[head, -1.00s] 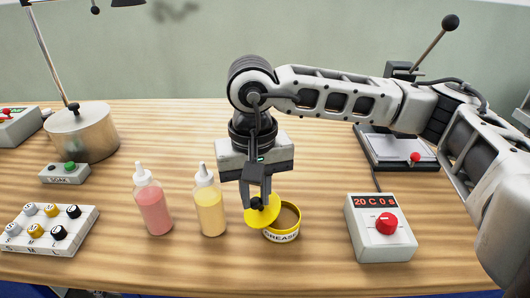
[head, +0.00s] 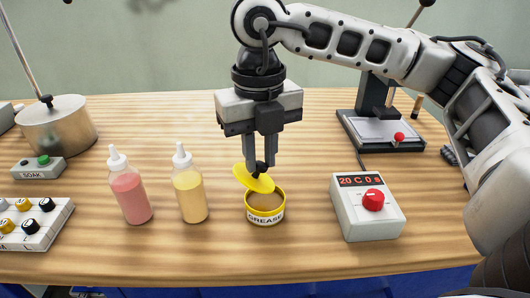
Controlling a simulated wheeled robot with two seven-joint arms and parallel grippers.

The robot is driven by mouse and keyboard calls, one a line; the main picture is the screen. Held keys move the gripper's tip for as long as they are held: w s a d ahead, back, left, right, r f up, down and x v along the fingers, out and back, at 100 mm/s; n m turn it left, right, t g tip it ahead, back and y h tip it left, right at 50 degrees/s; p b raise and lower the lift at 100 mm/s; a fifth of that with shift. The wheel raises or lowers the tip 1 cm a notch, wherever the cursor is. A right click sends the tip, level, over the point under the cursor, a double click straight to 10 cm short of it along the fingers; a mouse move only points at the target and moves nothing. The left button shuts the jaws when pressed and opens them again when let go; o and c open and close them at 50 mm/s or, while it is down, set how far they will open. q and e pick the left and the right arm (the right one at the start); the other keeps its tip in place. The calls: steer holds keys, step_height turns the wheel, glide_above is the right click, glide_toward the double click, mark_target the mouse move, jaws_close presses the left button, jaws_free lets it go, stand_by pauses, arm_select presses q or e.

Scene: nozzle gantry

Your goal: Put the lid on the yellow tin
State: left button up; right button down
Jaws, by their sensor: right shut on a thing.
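The yellow tin (head: 266,216) stands upright on the table, with a white label reading GREASE and brown contents showing inside. The yellow lid (head: 250,180) is tilted above the tin's back left rim, and most of the opening is uncovered. I cannot tell whether the lid touches the rim. My right gripper (head: 261,166) is shut on the lid's black knob and points down over the back of the tin. My left gripper is not in view.
A red bottle (head: 130,196) and a yellow bottle (head: 189,193) stand left of the tin. A control box with a red dial (head: 366,208) is to the right. A metal pot (head: 60,128), SOAK switch box (head: 38,168) and nozzle tray (head: 32,232) are at the left. Table in front is clear.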

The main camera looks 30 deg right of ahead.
mark_target(272, 183)
steer(key=m, duration=0.4)
steer(key=shift+s+d+r+m, duration=0.15)
steer(key=shift+d+r+m, duration=0.05)
steer(key=shift+m, duration=0.1)
steer(key=m, duration=0.2)
steer(key=shift+s+d+r+m+b, duration=0.1)
steer(key=shift+m+b, duration=0.2)
steer(key=shift+m, duration=0.1)
steer(key=shift+f+b, duration=0.9)
steer(key=shift+f, duration=0.35)
step_height(272, 183, down, 3)
steer(key=shift+r+b, duration=0.15)
steer(key=shift+b, duration=0.85)
steer(key=shift+s+f+b, duration=0.15)
steer(key=shift+f+b, duration=0.3)
steer(key=shift+f, duration=0.3)
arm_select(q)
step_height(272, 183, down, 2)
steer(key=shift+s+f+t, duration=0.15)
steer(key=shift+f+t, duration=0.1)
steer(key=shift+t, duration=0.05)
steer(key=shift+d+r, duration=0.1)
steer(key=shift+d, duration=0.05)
arm_select(e)
steer(key=shift+s+d+r, duration=0.2)
steer(key=shift+d+r, duration=0.15)
steer(key=shift+d, duration=0.05)
steer(key=shift+r, duration=0.35)
